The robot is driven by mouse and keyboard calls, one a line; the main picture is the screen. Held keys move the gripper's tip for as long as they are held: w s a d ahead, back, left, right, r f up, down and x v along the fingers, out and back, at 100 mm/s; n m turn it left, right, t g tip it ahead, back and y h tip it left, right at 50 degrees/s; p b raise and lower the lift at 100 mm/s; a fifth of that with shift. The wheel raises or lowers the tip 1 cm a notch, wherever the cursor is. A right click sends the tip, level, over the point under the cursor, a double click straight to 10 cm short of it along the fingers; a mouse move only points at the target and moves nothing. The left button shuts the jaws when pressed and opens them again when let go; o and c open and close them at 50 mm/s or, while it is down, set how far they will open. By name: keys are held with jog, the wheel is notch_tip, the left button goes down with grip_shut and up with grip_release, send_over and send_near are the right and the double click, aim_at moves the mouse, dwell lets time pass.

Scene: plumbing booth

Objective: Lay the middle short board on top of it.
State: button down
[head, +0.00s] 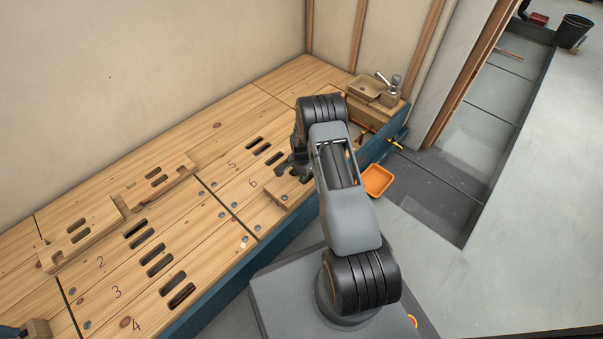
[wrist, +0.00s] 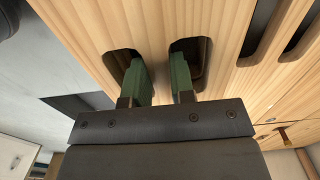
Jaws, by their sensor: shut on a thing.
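My gripper (wrist: 157,78) points down at the front edge of the bench in the head view, partly hidden by my arm. In the wrist view its green fingers reach into two slots of a light wooden board (wrist: 95,22) and close on the bridge between them. That board (head: 278,194) also shows in the head view by the mark 6; I cannot tell whether it is clear of the bench. Two more slotted wooden pieces lie raised on the bench at the left, one nearer the front left (head: 95,238) and one farther right (head: 178,180). The two seem to meet or nearly meet.
The bench top (head: 190,130) has several dark slots and numbers. An orange tray (head: 377,181) is on the floor to the right of my arm. The back of the bench is clear.

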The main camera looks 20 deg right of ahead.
jog(key=shift+f, duration=0.2)
dwell(0.6)
jog(key=c, duration=0.9)
grip_release()
jog(key=s+a+r+n+t+p, duration=0.15)
jog(key=r+p, duration=0.65)
jog(key=r, duration=0.9)
jog(key=s+a+r+n+p, duration=0.3)
jog(key=r+p, duration=0.4)
jog(key=r, duration=1.1)
jog(key=s+a+r+n+p, duration=0.2)
jog(key=r+p, duration=0.6)
jog(key=r, duration=0.9)
jog(key=s+a+r+n+p, duration=0.1)
jog(key=s+r+n+p, duration=0.1)
jog(key=s+r+p, duration=0.3)
jog(key=s+a+r+n+t+p, duration=0.1)
jog(key=s+r+p, duration=0.4)
jog(key=r, duration=0.7)
jog(key=s+a+r+n+t+p, duration=0.1)
jog(key=s+a+r+n+p, duration=0.1)
jog(key=s+r+n+p, duration=0.2)
jog(key=shift+s+a+r+p, duration=0.1)
jog(key=shift+s+r+p, duration=0.35)
jog(key=shift+r, duration=0.35)
jog(key=shift+s+a+r+p, duration=0.1)
jog(key=shift+s+r+p, duration=0.1)
jog(key=shift+s+r, duration=0.45)
jog(key=shift+s+r+p, duration=0.35)
jog(key=shift+r, duration=0.55)
